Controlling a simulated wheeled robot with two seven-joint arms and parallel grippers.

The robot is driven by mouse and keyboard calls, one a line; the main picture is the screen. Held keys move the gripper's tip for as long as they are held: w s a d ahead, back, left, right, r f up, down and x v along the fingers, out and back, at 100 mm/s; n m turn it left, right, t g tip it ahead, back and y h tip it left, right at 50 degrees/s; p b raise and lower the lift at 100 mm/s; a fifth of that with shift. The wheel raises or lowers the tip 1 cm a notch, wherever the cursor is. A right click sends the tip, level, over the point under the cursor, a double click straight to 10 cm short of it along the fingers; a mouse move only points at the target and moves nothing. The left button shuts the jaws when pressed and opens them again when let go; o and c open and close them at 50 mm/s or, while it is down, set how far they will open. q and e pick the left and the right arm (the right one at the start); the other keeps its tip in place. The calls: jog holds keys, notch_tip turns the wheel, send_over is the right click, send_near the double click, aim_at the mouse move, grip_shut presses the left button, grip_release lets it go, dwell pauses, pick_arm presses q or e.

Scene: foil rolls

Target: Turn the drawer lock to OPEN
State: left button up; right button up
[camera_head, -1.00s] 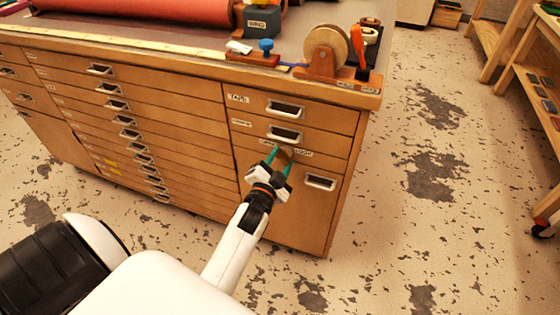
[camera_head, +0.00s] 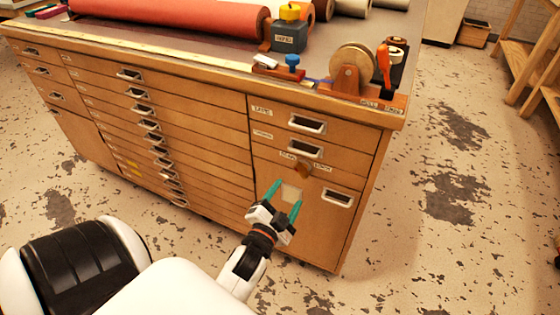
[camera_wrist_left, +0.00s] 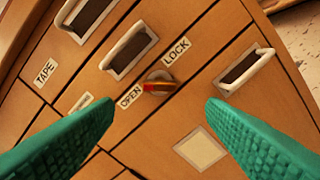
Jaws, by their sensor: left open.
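The drawer lock is a small round knob (camera_head: 303,168) on the right column of the wooden cabinet, above the large lower door. In the left wrist view the knob (camera_wrist_left: 159,83) has a red-marked bar. Its red end points left, toward the OPEN label (camera_wrist_left: 131,96); the LOCK label (camera_wrist_left: 177,52) is up and to the right. My left gripper (camera_head: 287,192) is open and empty, below and apart from the knob. In the left wrist view its green fingers (camera_wrist_left: 159,102) are spread on either side, touching nothing. My right gripper is not in view.
Drawer handles (camera_head: 306,123) stick out above the knob, and a door handle (camera_head: 338,198) is to its right. A pale blank card (camera_wrist_left: 200,149) is on the lower door. A tape dispenser (camera_head: 352,70) stands on the cabinet top. The floor right of the cabinet is clear.

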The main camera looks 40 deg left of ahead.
pick_arm(q)
jog(key=shift+v, duration=1.7)
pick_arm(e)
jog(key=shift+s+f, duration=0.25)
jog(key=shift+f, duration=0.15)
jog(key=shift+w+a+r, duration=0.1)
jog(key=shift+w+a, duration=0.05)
